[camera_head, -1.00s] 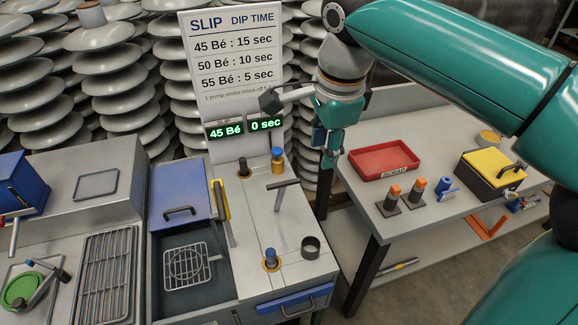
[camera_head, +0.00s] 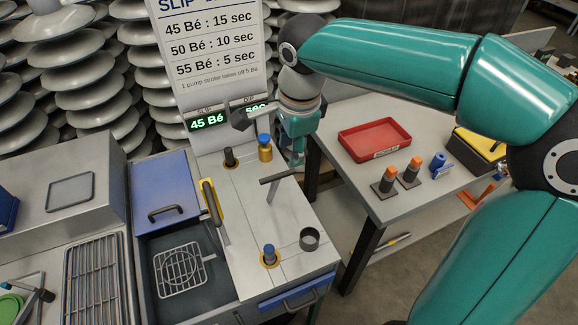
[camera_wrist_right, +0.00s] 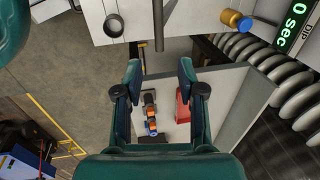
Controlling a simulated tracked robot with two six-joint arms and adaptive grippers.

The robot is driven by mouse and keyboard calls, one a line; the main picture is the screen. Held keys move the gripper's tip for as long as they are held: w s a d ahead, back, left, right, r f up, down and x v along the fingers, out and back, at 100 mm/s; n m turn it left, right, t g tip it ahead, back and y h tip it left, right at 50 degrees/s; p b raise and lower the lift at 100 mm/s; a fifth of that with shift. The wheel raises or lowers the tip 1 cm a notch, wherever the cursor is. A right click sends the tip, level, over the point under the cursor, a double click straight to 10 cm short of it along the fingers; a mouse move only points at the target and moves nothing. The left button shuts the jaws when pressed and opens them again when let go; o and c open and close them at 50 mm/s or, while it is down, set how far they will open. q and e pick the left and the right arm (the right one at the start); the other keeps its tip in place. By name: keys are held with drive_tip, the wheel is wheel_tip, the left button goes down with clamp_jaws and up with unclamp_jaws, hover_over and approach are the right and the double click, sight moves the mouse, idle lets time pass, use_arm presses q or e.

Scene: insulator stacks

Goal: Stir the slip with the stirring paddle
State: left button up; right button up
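The stirring paddle, as I take it, is a grey rod with a dark T-handle (camera_head: 277,176) rising from the grey unit's top (camera_head: 240,192). The slip itself is not visible; I cannot tell what lies under that top. My right gripper (camera_head: 297,152) is above and just beyond the T-handle, apart from it. The right wrist view shows its two fingers (camera_wrist_right: 161,72) spread with nothing between them. The paddle's handle and rod (camera_wrist_right: 160,28) stand ahead of the fingertips there. The sign's display (camera_head: 208,122) reads 45 Bé. My left gripper is not in view.
A brass knob with a blue top (camera_head: 265,149), a blue-topped plug (camera_head: 269,256) and a dark ring (camera_head: 309,239) surround the paddle. A basin with a wire rack (camera_head: 184,270) lies left. A red scrap tray (camera_head: 375,140) is on the right bench.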

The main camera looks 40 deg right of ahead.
sight(288, 171)
drive_tip(key=f, duration=0.2)
drive_tip(key=w+f, duration=0.1)
drive_tip(key=f, duration=0.4)
drive_tip(key=shift+w+d+f, duration=0.15)
drive_tip(key=shift+c, duration=0.2)
clamp_jaws()
